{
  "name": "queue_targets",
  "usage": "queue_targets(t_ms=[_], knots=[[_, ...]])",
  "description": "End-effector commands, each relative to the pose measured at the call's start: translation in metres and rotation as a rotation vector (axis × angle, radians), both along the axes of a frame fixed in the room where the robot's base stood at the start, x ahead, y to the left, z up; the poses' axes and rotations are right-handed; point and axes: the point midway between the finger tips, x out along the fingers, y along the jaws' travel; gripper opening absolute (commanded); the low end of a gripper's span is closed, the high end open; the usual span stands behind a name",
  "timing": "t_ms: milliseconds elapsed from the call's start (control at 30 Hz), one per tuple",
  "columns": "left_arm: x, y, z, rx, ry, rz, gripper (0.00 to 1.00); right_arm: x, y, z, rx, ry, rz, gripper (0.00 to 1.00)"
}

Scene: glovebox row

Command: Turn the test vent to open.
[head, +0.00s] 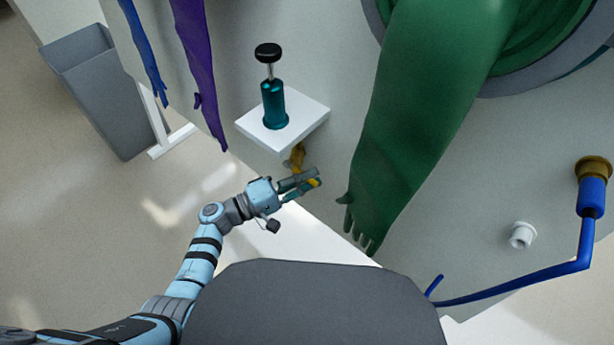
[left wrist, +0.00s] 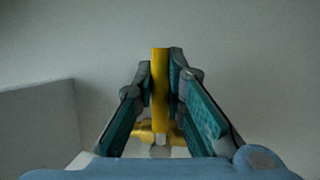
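The test vent (head: 295,158) is a small yellow-brass valve on the pale glovebox wall, just below a white shelf. Its yellow lever (left wrist: 160,80) stands upright in the middle of the left wrist view, with the yellow valve body behind it near the bottom. My left gripper (head: 304,183) is at the vent, with its two fingers on either side of the lever. In the left wrist view the fingertips appear to touch the lever on both sides. In the head view the fingers partly hide the lever. My right gripper is not in view.
A white shelf (head: 306,105) with a teal plunger cylinder (head: 274,104) sits above the vent. A long green glove (head: 420,120) hangs close to the right. Purple (head: 197,60) and blue gloves hang upper left. A grey bin (head: 105,95) stands left. A blue hose (head: 520,285) is at right.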

Motion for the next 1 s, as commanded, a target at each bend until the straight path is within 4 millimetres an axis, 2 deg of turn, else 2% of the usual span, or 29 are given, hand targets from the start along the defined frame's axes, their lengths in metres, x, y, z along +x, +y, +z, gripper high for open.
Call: queue_targets(t_ms=[467,1000], knots=[[0.0,0.0,0.001,-0.025,0.019,0.004,0.0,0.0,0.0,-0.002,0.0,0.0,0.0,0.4],[0.005,0.002,0.021,-0.302,0.219,0.045,0.0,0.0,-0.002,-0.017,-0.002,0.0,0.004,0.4]])
